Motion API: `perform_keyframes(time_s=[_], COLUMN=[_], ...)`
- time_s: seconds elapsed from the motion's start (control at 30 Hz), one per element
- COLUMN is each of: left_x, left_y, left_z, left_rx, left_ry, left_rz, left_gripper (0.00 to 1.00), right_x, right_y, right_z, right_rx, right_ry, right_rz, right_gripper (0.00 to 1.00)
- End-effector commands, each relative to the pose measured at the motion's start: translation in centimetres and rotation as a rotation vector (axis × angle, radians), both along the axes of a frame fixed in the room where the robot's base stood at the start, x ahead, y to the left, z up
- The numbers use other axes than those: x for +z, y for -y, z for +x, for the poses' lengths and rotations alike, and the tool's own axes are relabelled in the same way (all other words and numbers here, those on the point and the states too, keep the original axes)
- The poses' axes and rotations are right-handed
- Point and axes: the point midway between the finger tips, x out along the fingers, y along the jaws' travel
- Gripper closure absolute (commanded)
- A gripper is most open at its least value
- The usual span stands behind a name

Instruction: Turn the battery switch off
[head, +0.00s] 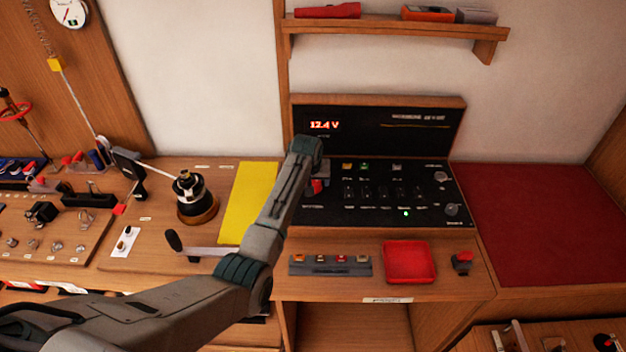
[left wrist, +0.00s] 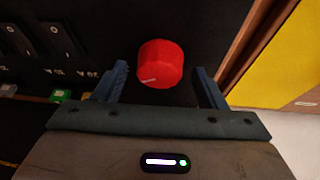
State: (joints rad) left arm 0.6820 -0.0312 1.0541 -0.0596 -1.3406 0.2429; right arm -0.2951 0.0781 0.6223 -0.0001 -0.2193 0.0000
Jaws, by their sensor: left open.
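The battery switch is a round red knob (left wrist: 161,65) on the black panel (head: 385,212), with a pale pointer line on it. In the head view only a bit of its red (head: 316,187) shows at the panel's left side, mostly hidden by my left arm. My left gripper (head: 319,180) is at the knob. In the left wrist view its two blue fingers stand apart on either side of the knob, with gaps visible. Whether the fingertips reach down around it I cannot tell. My right gripper is not in view.
The panel carries rows of small switches and a lit 12.4 V display (head: 324,125). A red tray (head: 409,262) and a fuse strip (head: 330,265) lie in front. A yellow sheet (head: 249,200) and a winch (head: 196,200) are to the left. A shelf (head: 395,27) hangs above.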

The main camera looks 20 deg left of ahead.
Motion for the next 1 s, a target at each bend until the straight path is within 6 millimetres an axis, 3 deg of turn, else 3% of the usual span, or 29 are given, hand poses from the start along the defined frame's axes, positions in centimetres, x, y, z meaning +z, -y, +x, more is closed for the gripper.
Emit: perform_keyframes(time_s=[0.07, 0.3, 0.67, 1.0], left_x=[0.03, 0.05, 0.13, 0.20], left_y=[-0.01, 0.01, 0.12, 0.31], left_z=[0.01, 0.00, 0.01, 0.10], left_rx=[0.000, 0.000, 0.050, 0.288], left_ry=[0.000, 0.000, -0.001, 0.000], left_rz=[0.000, 0.000, -0.002, -0.001], left_gripper=[0.35, 0.79, 0.79, 0.79], right_x=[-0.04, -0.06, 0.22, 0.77], right_y=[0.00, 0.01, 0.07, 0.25], right_z=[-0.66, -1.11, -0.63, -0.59], right_rx=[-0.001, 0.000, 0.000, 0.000], right_ry=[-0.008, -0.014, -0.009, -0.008], right_rz=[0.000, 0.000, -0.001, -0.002], right_gripper=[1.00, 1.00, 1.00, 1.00])
